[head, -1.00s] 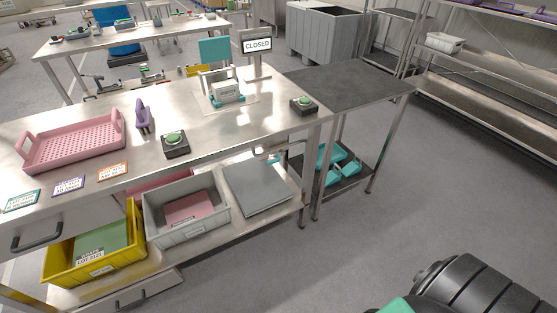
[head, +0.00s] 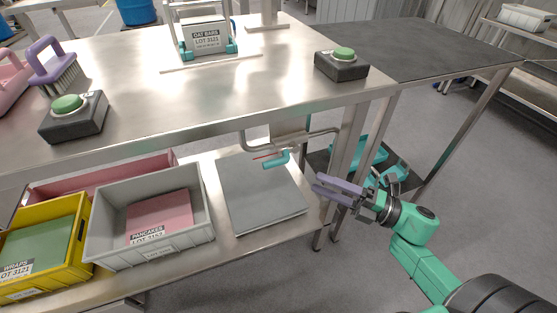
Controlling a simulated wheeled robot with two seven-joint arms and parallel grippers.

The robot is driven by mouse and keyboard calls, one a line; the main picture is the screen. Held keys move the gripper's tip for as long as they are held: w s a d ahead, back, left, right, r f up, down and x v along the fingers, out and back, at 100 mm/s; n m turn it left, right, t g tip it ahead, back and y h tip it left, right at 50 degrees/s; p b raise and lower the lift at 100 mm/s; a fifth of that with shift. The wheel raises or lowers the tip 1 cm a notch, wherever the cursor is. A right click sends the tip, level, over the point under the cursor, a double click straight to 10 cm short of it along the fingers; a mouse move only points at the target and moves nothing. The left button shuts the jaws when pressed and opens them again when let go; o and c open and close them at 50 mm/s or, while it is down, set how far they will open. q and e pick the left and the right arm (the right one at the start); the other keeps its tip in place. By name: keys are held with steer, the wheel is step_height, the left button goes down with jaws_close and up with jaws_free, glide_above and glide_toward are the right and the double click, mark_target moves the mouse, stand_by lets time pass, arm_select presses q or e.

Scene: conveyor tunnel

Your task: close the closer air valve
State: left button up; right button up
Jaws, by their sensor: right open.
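An air valve with a teal handle (head: 277,160) hangs on a grey pipe (head: 258,147) just under the front edge of the steel table, above the lower shelf. A thin red part shows at its left. I cannot make out the valve's exact lever position. I see only this one valve clearly. My right gripper (head: 322,187) reaches in from the lower right, with its fingers pointing left. It is open and empty, to the right of and below the valve, and apart from it. My left gripper is not in view.
On the lower shelf are a grey lid (head: 262,195), a grey crate (head: 203,228) and a yellow crate (head: 75,250). Open floor lies right.

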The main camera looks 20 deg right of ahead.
mark_target(272, 161)
steer(key=x, duration=1.3)
steer(key=shift+w+r, duration=0.1)
steer(key=shift+w, duration=0.05)
jaws_close()
stand_by(0.6)
